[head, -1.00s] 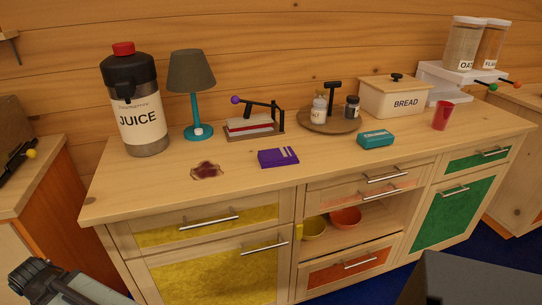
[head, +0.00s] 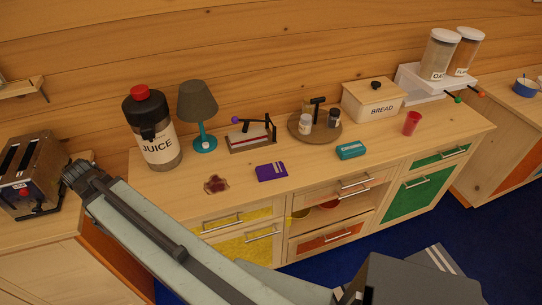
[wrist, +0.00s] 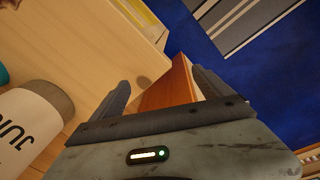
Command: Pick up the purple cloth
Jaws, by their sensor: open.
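The purple cloth (head: 271,172) looks like a small flat folded block with pale marks on top. It lies on the wooden counter (head: 330,175), near the front edge, right of a dark red stain (head: 216,184). The cloth is not in the wrist view.
A toaster (head: 30,172) is at far left. Counter around the cloth is clear.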

